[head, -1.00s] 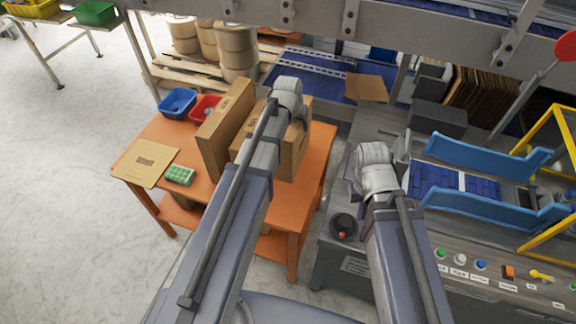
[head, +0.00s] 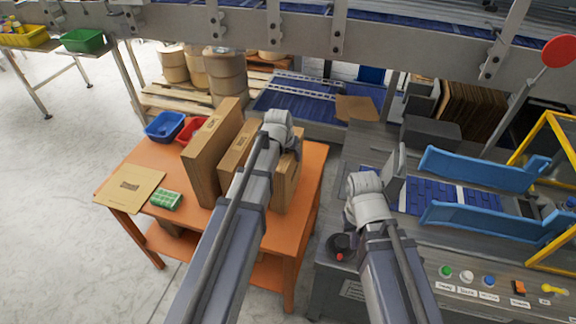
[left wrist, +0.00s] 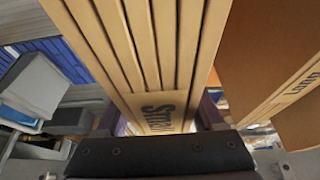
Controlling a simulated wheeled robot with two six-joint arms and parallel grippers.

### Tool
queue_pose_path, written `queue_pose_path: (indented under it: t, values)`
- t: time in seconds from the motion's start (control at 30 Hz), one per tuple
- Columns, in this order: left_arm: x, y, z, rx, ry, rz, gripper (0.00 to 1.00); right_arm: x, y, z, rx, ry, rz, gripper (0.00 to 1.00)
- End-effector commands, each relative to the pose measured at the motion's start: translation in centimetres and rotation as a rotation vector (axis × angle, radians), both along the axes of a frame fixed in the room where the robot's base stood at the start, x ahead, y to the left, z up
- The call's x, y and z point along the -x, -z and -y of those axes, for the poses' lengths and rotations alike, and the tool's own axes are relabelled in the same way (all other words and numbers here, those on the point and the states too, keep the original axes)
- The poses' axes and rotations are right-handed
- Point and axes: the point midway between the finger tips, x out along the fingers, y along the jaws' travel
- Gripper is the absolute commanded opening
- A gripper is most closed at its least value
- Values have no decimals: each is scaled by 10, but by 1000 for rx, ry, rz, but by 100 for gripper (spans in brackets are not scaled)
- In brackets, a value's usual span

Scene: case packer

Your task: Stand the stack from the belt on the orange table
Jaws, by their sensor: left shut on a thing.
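The orange table (head: 310,165) stands left of centre in the head view. My left gripper (left wrist: 160,125) is shut on a stack of flat brown cartons marked "Small" (left wrist: 155,50), with a finger at each side. In the head view this stack (head: 286,185) shows upright over the table's right part, partly behind my left arm. I cannot tell whether its bottom touches the tabletop. My right gripper (head: 368,193) is beside the machine's short blue belt (head: 430,197); its wrist hides the fingers.
A tall carton stack (head: 205,160) and a lower one (head: 238,150) stand on the table, left of my arm. A stack marked "Long" (left wrist: 290,95) is close right in the wrist view.

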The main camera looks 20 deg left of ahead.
Motion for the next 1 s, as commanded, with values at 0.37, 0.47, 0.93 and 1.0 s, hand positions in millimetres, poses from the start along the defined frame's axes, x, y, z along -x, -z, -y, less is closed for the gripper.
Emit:
queue_pose_path:
  t: [0.37,0.47,0.93,1.0]
  values:
    - [0,38,0,0,0,1,0,0,38,0,0,0,0,0]
    - [0,35,0,0,0,1,0,0,35,0,0,0,0,0]
    - [0,38,0,0,0,0,91,0,38,0,0,0,0,0]
    - [0,38,0,0,0,0,99,0,38,0,0,0,0,0]
